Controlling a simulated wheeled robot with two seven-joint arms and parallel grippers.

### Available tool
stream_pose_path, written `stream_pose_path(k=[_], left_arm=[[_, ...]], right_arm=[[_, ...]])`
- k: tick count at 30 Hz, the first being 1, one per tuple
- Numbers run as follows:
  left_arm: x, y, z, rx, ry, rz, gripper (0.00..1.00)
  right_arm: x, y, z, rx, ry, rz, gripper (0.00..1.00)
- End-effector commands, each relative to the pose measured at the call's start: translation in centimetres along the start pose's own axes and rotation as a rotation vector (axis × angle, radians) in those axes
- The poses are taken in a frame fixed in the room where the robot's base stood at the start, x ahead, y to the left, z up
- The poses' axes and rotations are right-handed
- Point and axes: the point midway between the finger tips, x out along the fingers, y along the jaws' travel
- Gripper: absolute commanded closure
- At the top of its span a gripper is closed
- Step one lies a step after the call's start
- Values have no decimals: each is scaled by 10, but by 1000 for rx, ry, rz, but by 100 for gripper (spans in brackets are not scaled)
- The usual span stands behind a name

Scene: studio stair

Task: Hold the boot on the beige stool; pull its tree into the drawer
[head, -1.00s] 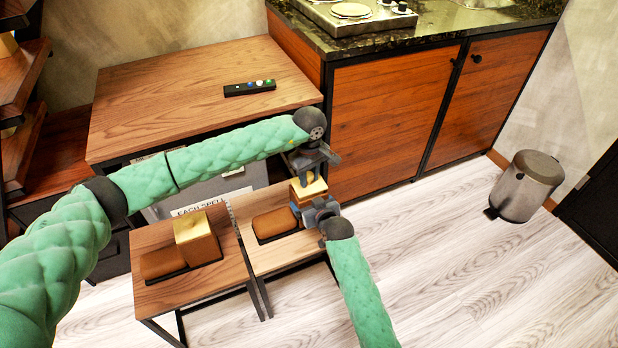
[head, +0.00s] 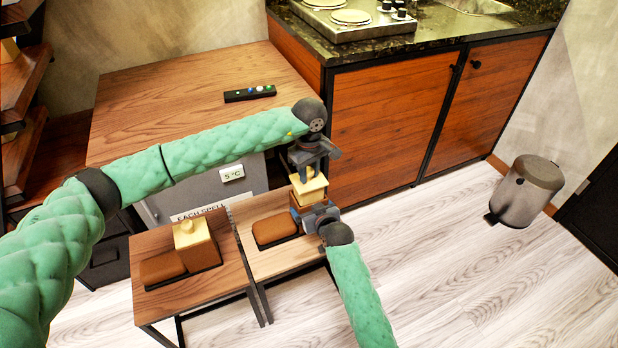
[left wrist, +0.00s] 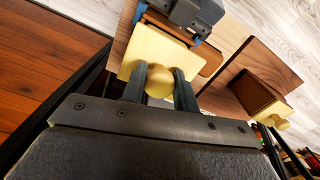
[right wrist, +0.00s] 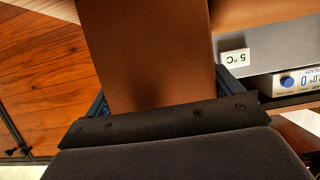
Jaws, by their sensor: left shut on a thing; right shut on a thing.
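The boot (head: 276,230), a brown block shape with a low toe, stands on the beige stool (head: 291,258). My right gripper (head: 312,212) is shut on its shaft, which fills the right wrist view (right wrist: 152,55) between the fingers. The boot's tree (head: 312,187) is a pale yellow block with a round knob, above the shaft. My left gripper (head: 307,168) is shut on that knob from above; the left wrist view shows the knob (left wrist: 160,88) between the fingers. How much of the tree is inside the shaft is hidden. I cannot make out an open drawer.
A second boot (head: 163,267) with its yellow tree (head: 190,230) stands on the darker stool (head: 200,295), just left. Behind are a table (head: 180,90) with a remote (head: 250,93) and a grey appliance (head: 233,190) below. Cabinets (head: 390,110) stand right; a bin (head: 530,190) is far right.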

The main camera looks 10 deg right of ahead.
Motion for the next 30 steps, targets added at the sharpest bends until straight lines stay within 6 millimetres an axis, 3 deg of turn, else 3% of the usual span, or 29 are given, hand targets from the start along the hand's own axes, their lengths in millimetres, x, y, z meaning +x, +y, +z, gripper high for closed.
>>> stream_pose_path(k=[8,9,10,20,30], left_arm=[[-6,0,0,0,0,-1,98],[-6,0,0,0,0,-1,98],[-6,0,0,0,0,-1,98],[-6,0,0,0,0,-1,98],[-9,0,0,0,0,-1,98]], right_arm=[[0,0,0,0,0,0,50],[0,0,0,0,0,0,3],[0,0,0,0,0,0,0],[-6,0,0,0,0,0,0],[-64,0,0,-1,-1,0,0]])
